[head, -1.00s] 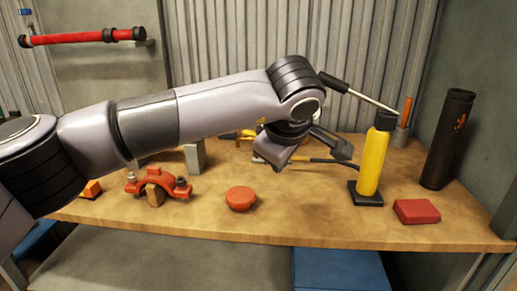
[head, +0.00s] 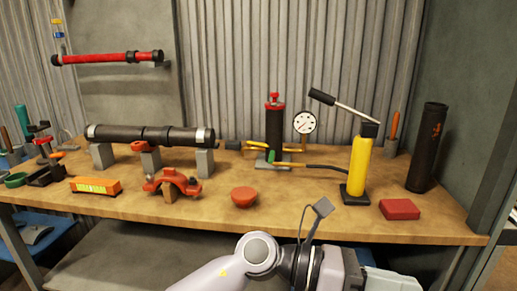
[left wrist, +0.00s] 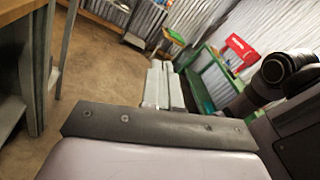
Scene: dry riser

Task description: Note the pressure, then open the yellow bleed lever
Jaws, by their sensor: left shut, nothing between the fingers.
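A short black upright pipe with a red top (head: 274,130) stands at the back of the bench. A round white-faced gauge (head: 304,123) is beside it on the right; its dial is too small to read. A yellow lever (head: 291,150) lies about level at the pipe's foot, pointing right. A second yellow piece is just below it, by a black hose. My left arm is low in front of the bench, away from the lever. My left gripper (left wrist: 163,66) shows in the left wrist view, its fingers together and empty, over the floor. My right gripper is in neither view.
A yellow hand pump (head: 361,163) with a raised handle stands right of the gauge. A red block (head: 399,209), a red-orange disc (head: 244,196) and a red clamp (head: 172,183) lie along the front. A black pipe (head: 150,135) rests on grey blocks at left.

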